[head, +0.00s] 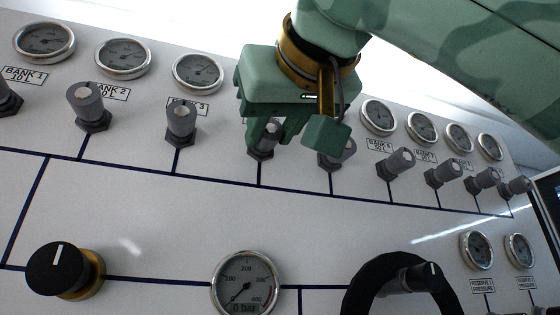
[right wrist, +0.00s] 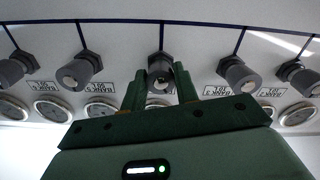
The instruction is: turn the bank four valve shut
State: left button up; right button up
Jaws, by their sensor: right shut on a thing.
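The bank four valve (head: 264,153) is a small grey knob on a dark hex base, fourth from the left in the upper row. My green right gripper (head: 268,135) is shut on its knob. In the right wrist view the valve (right wrist: 160,70) sits between the two green fingers (right wrist: 160,84). The gripper body hides the bank four label and most of its gauge. Whether the valve is open or shut cannot be told. My left gripper is not in view.
The bank three valve (head: 181,121) and the bank five valve (head: 345,150) stand on either side, the latter partly behind my gripper. A black knob (head: 58,268), a central gauge (head: 245,284) and a large black ring (head: 372,284) are lower on the white panel.

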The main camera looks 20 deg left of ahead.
jog(key=m, duration=0.1)
jog(key=m+b, duration=0.1)
jog(key=m, duration=0.1)
jog(key=shift+a+f, duration=0.15)
jog(key=shift+f, duration=0.15)
jog(key=shift+r+m+b, duration=0.1)
jog(key=shift+m+b, duration=0.6)
jog(key=shift+m, duration=0.5)
jog(key=o, duration=1)
jog(key=shift+r, duration=0.1)
jog(key=shift+s, duration=0.1)
jog(key=b+v, duration=0.4)
jog(key=v, duration=1.2)
jog(key=shift+s+b, duration=0.1)
jog(key=shift+b, duration=0.2)
